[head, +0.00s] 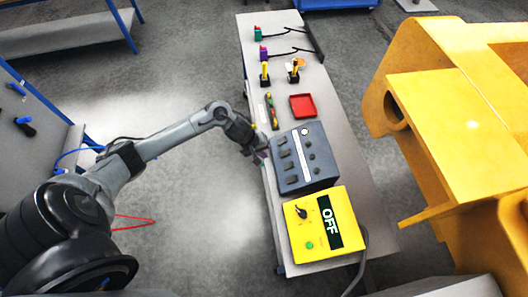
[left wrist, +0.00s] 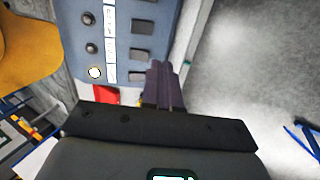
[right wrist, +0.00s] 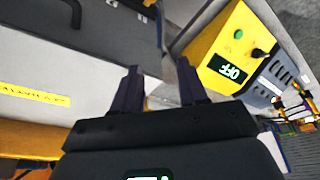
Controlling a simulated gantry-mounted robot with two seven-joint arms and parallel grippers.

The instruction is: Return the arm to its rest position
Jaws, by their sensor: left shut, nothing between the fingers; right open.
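My left arm (head: 165,142) reaches in from the left in the head view. My left gripper (head: 260,153) is beside the left edge of the bench, close to the grey-blue control box (head: 318,177). In the left wrist view the left gripper's fingers (left wrist: 163,86) are together with nothing between them, and the box (left wrist: 130,40) lies beyond them. My right gripper does not show in the head view. In the right wrist view the right gripper's fingers (right wrist: 158,88) stand apart and empty. The yellow box reading OFF (right wrist: 228,50) is beyond them.
A big yellow casting (head: 455,115) stands at the right. A blue-framed cart (head: 28,140) is at the left.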

